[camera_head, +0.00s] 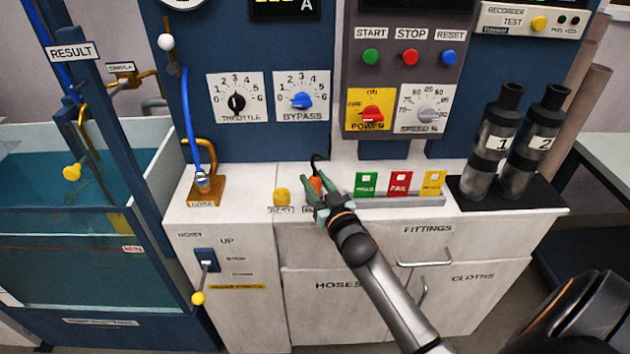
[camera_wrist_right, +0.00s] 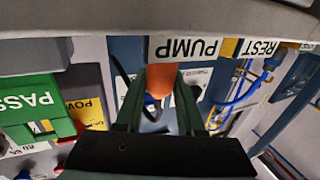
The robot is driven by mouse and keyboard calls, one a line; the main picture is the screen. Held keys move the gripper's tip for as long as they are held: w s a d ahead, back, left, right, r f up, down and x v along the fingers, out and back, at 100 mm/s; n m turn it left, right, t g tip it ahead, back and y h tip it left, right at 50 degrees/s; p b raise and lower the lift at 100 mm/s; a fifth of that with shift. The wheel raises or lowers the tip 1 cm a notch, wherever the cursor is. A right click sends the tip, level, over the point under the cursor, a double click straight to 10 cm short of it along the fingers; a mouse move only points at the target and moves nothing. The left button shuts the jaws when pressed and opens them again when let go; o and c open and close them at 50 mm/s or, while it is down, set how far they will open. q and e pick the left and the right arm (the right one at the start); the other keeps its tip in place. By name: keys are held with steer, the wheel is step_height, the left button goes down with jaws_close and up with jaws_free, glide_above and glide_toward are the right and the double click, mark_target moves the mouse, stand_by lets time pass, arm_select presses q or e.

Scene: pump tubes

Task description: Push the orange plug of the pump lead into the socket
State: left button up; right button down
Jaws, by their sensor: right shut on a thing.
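The orange plug (camera_head: 316,185) is on the white counter below the blue panel, with a black lead (camera_head: 318,160) rising behind it. My right gripper (camera_head: 318,187) is shut on the plug, its green fingers on either side. In the right wrist view, which looks upside down, the orange plug (camera_wrist_right: 160,78) shows between the two fingers, beside a PUMP label (camera_wrist_right: 187,47). The gripper hides most of that label in the head view. I cannot make out the socket opening or whether the plug is in it. My left gripper is out of view.
A yellow piece (camera_head: 281,195) stands close left of the gripper. Green (camera_head: 366,184), red (camera_head: 400,184) and yellow (camera_head: 433,183) tags stand in a rack to the right. A hose stand (camera_head: 205,190) is further left, and two dark bottles (camera_head: 490,150) are far right.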

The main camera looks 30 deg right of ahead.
steer(key=shift+f, duration=0.15)
steer(key=shift+c, duration=2.2)
jaws_free()
steer(key=s+a, duration=0.2)
steer(key=s, duration=1)
steer(key=shift+s, duration=0.2)
steer(key=shift+f, duration=0.1)
steer(key=s+a+f+n+g+y+p, duration=0.4)
steer(key=s+a+f+g, duration=0.5)
steer(key=s+a+f, duration=0.6)
steer(key=shift+a+f+y+p, duration=0.2)
steer(key=shift+f+y+p, duration=0.6)
steer(key=shift+f, duration=0.15)
